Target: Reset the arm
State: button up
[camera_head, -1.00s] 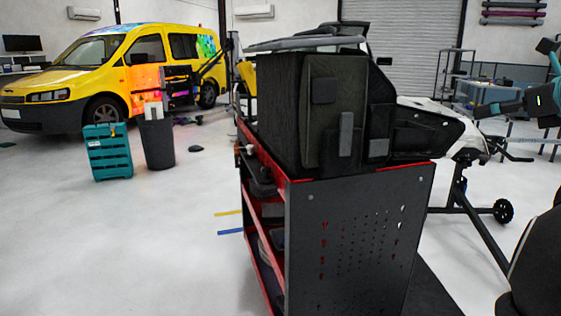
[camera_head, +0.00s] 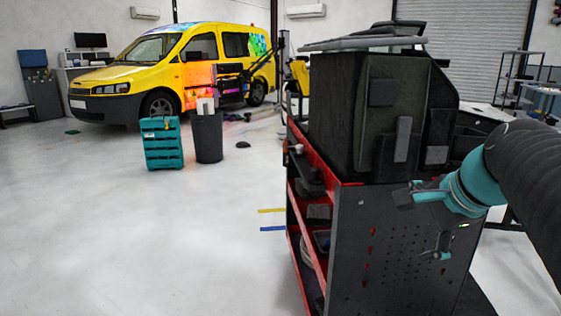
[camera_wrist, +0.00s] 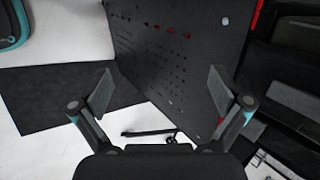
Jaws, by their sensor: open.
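My gripper (camera_head: 422,222) shows in the head view at the right, in front of the cart's dark perforated end panel (camera_head: 385,255). My dark arm with teal joints reaches in from the right edge. In the wrist view my gripper (camera_wrist: 160,92) has its two fingers spread wide, with nothing between them. The perforated panel (camera_wrist: 190,60) lies beyond the fingers there. I cannot tell how far the fingers are from the panel.
The red and black cart (camera_head: 345,183) carries a large dark box (camera_head: 345,110). A teal crate (camera_head: 162,145) and a dark bin (camera_head: 207,138) stand by a yellow van (camera_head: 150,70). The white floor (camera_head: 120,240) at left is clear.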

jog(key=s+a+f+n+g+h, duration=0.1)
jog(key=s+a+f+n+h, duration=0.1)
jog(key=s+a+f+n, duration=0.7)
jog(key=s+f+n, duration=0.3)
jog(key=f+n, duration=0.2)
jog(key=n, duration=0.1)
jog(key=shift+s+f+n+g, duration=0.2)
jog(key=shift+n+g, duration=0.1)
